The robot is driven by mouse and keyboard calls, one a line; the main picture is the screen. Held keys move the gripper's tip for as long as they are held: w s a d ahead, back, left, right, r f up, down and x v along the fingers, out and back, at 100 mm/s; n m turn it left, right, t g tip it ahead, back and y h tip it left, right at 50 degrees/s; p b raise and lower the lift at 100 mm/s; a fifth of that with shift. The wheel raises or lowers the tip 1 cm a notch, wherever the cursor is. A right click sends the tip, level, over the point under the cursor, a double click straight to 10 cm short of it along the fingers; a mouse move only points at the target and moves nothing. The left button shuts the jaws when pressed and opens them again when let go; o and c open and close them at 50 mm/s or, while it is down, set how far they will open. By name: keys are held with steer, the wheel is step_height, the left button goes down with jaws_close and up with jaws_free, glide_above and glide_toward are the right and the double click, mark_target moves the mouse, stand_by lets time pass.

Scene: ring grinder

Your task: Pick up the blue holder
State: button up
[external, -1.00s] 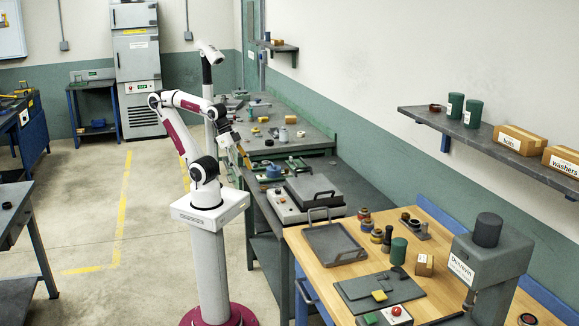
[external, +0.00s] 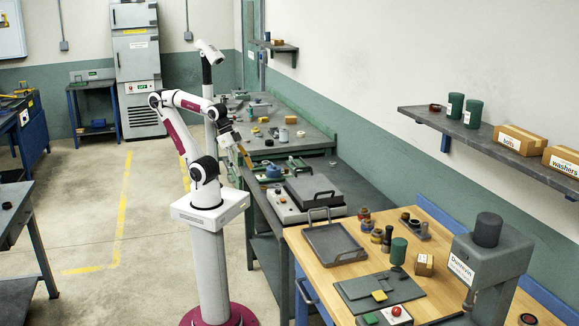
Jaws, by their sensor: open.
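The blue holder (external: 273,171) is a small, round blue piece on the dark bench top behind the grey machine. It appears upright. My gripper (external: 247,161) is to the left of it in the external view, at the bench's left edge, pointing down. It is open and apart from the holder. The fingertips are small here, and their exact height over the bench is hard to tell.
A grey machine with a lidded plate (external: 311,188) stands just in front of the holder. Green and dark small parts (external: 295,162) lie behind and to its right. A wooden bench with a grey tray (external: 333,243) is nearer. Dark bench top at right is clear.

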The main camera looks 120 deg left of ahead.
steer(key=w+a+m+g+y, duration=0.1)
steer(key=w+a+m+y, duration=0.45)
steer(key=w+a, duration=0.45)
steer(key=m+t+y, duration=0.3)
steer(key=m+y, duration=0.1)
steer(key=m, duration=1.1)
glide_above(362, 223)
steer(key=s+a, duration=0.3)
steer(key=s, duration=1.1)
step_height(362, 223, down, 7)
steer(key=w+d+f+m+t, duration=0.1)
steer(key=w+d+f+m, duration=0.1)
steer(key=w+f, duration=0.1)
steer(key=w+d+f+m+t+h, duration=0.1)
steer(key=w+f+m, duration=0.2)
steer(key=f, duration=0.1)
steer(key=w+d+f+m+t, duration=0.1)
steer(key=w+d+f+m, duration=0.1)
steer(key=w+f+m, duration=0.1)
steer(key=shift+w+d+f+h, duration=0.2)
steer(key=shift+w+d+h, duration=0.1)
steer(key=shift+w, duration=0.25)
steer(key=shift+x, duration=1.25)
steer(key=shift+a, duration=0.1)
steer(key=shift+w, duration=0.1)
